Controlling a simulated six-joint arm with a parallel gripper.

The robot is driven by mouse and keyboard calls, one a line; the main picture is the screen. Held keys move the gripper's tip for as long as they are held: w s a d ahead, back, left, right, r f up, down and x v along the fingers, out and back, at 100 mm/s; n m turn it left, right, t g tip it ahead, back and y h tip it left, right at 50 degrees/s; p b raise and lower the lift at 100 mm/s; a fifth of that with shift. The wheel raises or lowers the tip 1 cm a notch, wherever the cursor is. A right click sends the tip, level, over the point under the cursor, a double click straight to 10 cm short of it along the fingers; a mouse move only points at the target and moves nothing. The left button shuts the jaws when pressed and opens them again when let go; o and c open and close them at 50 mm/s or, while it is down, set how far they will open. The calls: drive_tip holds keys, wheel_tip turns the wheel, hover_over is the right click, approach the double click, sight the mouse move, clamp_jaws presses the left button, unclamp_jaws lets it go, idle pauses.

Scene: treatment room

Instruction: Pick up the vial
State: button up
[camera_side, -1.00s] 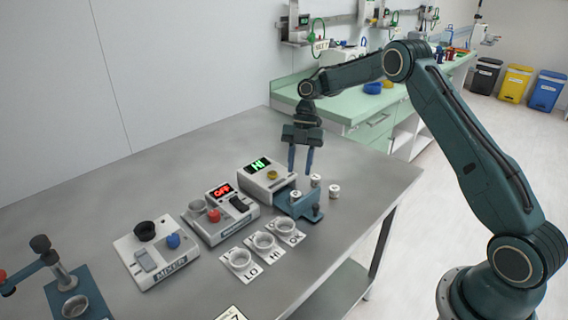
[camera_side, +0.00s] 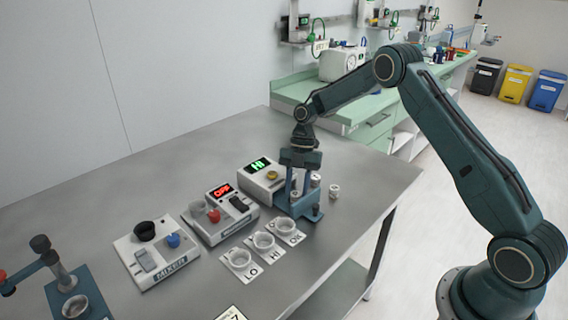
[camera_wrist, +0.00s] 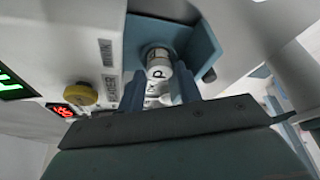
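A small white-capped vial (camera_wrist: 159,65) marked "P" sits in the blue holder (camera_wrist: 204,46) in the wrist view. The blue holder (camera_side: 299,208) stands at the front of the "HI" device in the side view, where my fingers largely hide this vial. My gripper (camera_side: 296,192) points down over the holder with its fingers low. In the wrist view my gripper (camera_wrist: 159,91) is open, with one finger on each side of the vial. I see no clear grip on it. Two other vials stand to the right, one near (camera_side: 315,181) and one farther right (camera_side: 334,191).
The white "HI" device (camera_side: 262,178) is just left of my gripper. A device with a red display (camera_side: 222,213) and a mixer (camera_side: 155,250) stand farther left. Cups on labelled cards (camera_side: 264,242) lie in front. The table's right edge is near; its back is clear.

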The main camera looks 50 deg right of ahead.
sight(296, 192)
drive_tip(key=shift+s+a+f, duration=0.1)
drive_tip(key=shift+a+f, duration=0.1)
drive_tip(key=shift+f, duration=0.25)
drive_tip(key=shift+c, duration=0.2)
drive_tip(key=c, duration=0.6)
drive_tip(key=shift+o, duration=0.2)
drive_tip(key=shift+r, duration=0.15)
wheel_tip(296, 192, up, 10)
idle(0.6)
